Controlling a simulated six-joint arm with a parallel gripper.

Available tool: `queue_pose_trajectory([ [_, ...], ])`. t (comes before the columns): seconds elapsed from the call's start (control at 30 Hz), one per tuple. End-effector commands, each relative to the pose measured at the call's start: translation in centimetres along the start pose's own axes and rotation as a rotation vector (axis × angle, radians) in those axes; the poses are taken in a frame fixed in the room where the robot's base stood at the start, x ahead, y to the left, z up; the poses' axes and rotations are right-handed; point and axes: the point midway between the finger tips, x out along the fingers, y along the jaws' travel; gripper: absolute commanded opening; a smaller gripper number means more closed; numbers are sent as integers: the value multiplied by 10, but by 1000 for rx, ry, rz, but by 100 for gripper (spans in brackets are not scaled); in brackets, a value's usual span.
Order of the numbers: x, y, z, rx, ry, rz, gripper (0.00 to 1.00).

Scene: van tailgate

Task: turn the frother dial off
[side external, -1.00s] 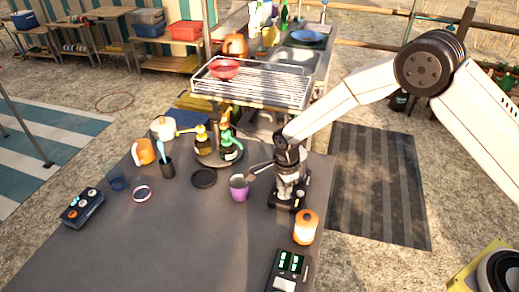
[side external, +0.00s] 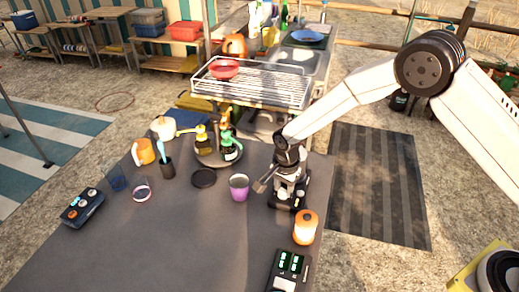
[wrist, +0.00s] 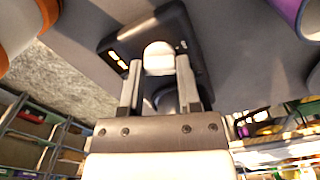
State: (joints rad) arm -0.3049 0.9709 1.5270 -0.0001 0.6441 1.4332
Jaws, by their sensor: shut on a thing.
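The frother (side external: 278,204) is a small black unit near the right edge of the grey table, partly hidden under my gripper. Its dark base (wrist: 113,42) also shows in the wrist view, with small lit marks on its face. A pale round dial (wrist: 158,58) sits between my fingertips in the wrist view. My gripper (side external: 287,192) points down over the frother. In the wrist view my gripper (wrist: 158,68) is shut on the dial, one finger on each side. The dial's pointer or markings cannot be made out.
A purple cup (side external: 239,188) stands just left of the frother. An orange-and-white lantern (side external: 305,228) stands close in front. A black device with green displays (side external: 290,262) lies nearer. Bottles on a tray (side external: 218,158) stand behind left. The front middle table is clear.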

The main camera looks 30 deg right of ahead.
Motion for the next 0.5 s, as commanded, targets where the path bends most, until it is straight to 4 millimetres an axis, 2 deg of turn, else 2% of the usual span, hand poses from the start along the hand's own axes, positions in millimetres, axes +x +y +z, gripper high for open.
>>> queue_pose_trajectory([
  [0.23,-1,0,0,-161,0,-1,0],
  [0.5,-1,0,0,-239,0,-1,0],
])
